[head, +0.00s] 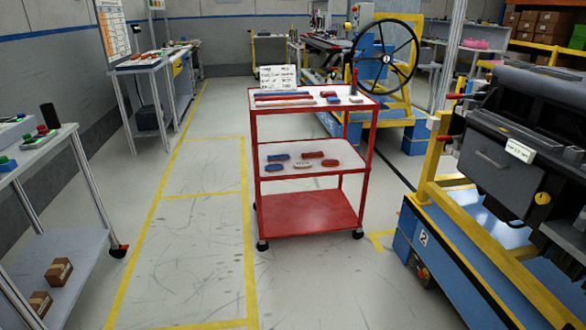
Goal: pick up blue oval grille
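A red cart (312,212) with three levels stands in the middle of the floor. On its middle shelf lie two small blue rounded pieces, one at the back left (278,157) and one in front of it (275,167). They look like blue oval grilles, but they are too small to tell in detail. Red pieces (313,155) lie beside them, with a small white label at the shelf front. The top shelf holds long blue and red strips (283,95) and small red and blue pieces (331,97). Neither of my grippers is in view.
A grey table (45,143) stands at the left. A blue and yellow rig with a dark dashboard module (495,155) stands at the right. A steering wheel (386,58) on a yellow frame is behind the cart. The floor in front of the cart is clear.

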